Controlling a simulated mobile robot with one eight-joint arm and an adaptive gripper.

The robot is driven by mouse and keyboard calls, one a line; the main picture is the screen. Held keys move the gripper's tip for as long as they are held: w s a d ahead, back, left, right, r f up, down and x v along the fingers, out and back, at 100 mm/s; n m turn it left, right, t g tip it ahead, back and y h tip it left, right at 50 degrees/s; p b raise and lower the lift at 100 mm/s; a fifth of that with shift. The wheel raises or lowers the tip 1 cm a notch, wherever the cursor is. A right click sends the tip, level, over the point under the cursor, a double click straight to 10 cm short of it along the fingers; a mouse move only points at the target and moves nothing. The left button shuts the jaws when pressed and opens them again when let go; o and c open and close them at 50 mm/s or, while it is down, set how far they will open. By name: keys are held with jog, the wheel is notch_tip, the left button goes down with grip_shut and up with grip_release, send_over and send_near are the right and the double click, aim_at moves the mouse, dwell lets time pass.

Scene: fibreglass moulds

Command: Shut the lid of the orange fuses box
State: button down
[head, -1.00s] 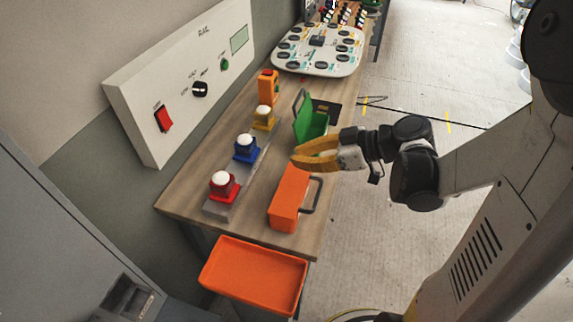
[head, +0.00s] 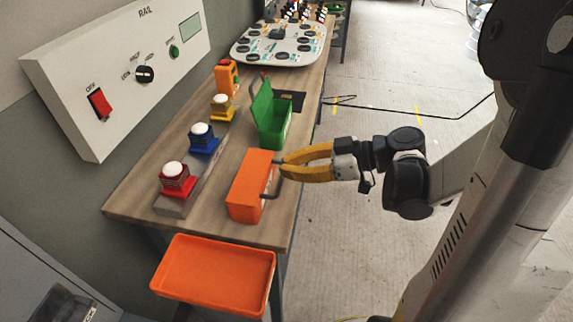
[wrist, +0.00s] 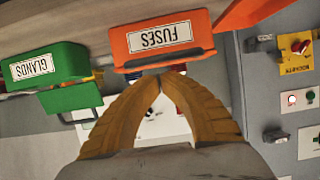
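The orange fuses box (head: 250,185) sits near the bench's right edge. Its top looks covered, with no opening visible in the head view, and a dark handle (head: 277,188) sticks out on its right side. In the wrist view its orange front (wrist: 160,42) shows the FUSES label upside down. My gripper (head: 282,168) is just right of the box, close to the handle; I cannot tell if it touches. In the wrist view its yellow fingers (wrist: 160,80) meet at the tips, just below the box front, with nothing seen held.
A green GLANDS box (head: 272,122) with its lid raised stands behind the orange box. Red, blue and yellow buttons (head: 202,137) line the bench to the left. An orange tray (head: 215,275) hangs at the bench's front.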

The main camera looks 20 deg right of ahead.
jog(key=shift+s+d+f+b, duration=0.1)
jog(key=shift+f+b, duration=0.5)
jog(key=shift+f, duration=0.35)
